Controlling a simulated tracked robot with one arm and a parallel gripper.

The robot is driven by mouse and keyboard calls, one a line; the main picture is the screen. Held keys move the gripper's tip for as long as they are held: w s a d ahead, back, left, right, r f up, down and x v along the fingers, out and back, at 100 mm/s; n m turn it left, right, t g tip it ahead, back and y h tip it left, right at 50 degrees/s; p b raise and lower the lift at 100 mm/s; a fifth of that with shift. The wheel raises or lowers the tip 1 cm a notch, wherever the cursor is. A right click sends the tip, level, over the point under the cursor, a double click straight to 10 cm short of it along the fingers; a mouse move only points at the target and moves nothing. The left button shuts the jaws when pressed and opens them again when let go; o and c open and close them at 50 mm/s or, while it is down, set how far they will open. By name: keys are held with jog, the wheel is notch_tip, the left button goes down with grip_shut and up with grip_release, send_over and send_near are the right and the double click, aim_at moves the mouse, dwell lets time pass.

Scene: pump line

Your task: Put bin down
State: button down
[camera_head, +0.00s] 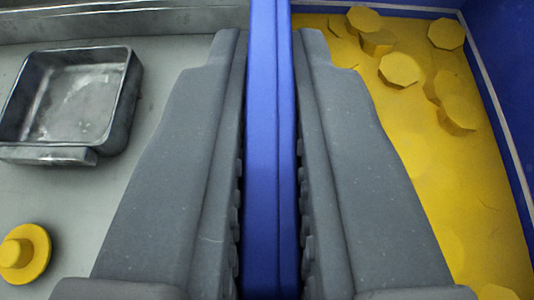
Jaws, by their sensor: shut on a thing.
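A blue bin (268,120) has its wall between the two grey jaws of my gripper (268,150). The jaws are shut on that wall, one on each side. The bin's inside lies to the right, with a yellow floor or filling and several yellow octagonal pieces (400,70) in it. Its far right blue wall (510,60) shows at the picture's edge. The bin's underside is hidden, so I cannot tell whether it rests on anything.
A grey metal tray (122,105), empty, stands on the light grey surface (170,60) at the left. A yellow flanged round part (36,250) lies at the lower left. A grey raised edge (120,22) runs along the back. The surface between tray and gripper is clear.

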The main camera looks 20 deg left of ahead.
jog(key=shift+f, duration=1.65)
jog(key=c, duration=1.5)
grip_release()
jog(key=shift+c, duration=0.2)
jog(key=v, duration=1.2)
jog(key=shift+p, duration=0.35)
